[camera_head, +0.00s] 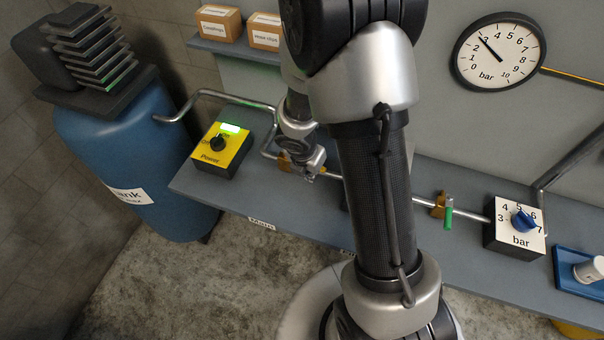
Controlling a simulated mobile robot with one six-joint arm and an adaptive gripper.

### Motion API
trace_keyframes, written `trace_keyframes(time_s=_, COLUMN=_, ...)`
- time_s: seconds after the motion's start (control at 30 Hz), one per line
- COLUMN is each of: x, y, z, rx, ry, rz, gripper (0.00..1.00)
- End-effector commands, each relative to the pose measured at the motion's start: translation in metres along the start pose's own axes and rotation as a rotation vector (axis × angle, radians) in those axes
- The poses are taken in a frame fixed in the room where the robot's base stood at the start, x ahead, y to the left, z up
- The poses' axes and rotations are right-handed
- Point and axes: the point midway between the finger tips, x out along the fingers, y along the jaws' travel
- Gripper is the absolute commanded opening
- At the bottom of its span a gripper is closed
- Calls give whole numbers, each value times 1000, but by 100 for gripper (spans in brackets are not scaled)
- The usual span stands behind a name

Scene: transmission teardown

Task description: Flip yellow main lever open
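The pipe along the bench carries a brass-coloured valve (285,162), partly hidden behind my gripper. A small yellow piece shows just right of my gripper and may be part of the yellow main lever, but most of the lever is hidden. My gripper (312,174) is right at this valve, pointing down toward the pipe. It is small and dark here, so I cannot tell whether its fingers are open, shut or touching the lever. A label reading "Main" (262,222) is on the bench's front edge below.
A yellow power box (220,150) with a lit green light stands left of the valve. A second valve with a green lever (448,218) and a bar regulator (516,226) are to the right. A blue tank (125,150) stands left. A wall gauge (497,52) points near 3.

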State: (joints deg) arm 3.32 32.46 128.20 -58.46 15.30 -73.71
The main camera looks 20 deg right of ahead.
Motion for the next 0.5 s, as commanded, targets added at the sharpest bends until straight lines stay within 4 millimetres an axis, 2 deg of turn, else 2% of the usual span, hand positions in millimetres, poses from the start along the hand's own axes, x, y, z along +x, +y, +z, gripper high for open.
trace_keyframes(time_s=0.17, x=3, y=-5, z=13, rx=-101, ry=0, rz=31, gripper=0)
trace_keyframes(time_s=0.5, x=7, y=-7, z=25, rx=-95, ry=0, rz=29, gripper=0)
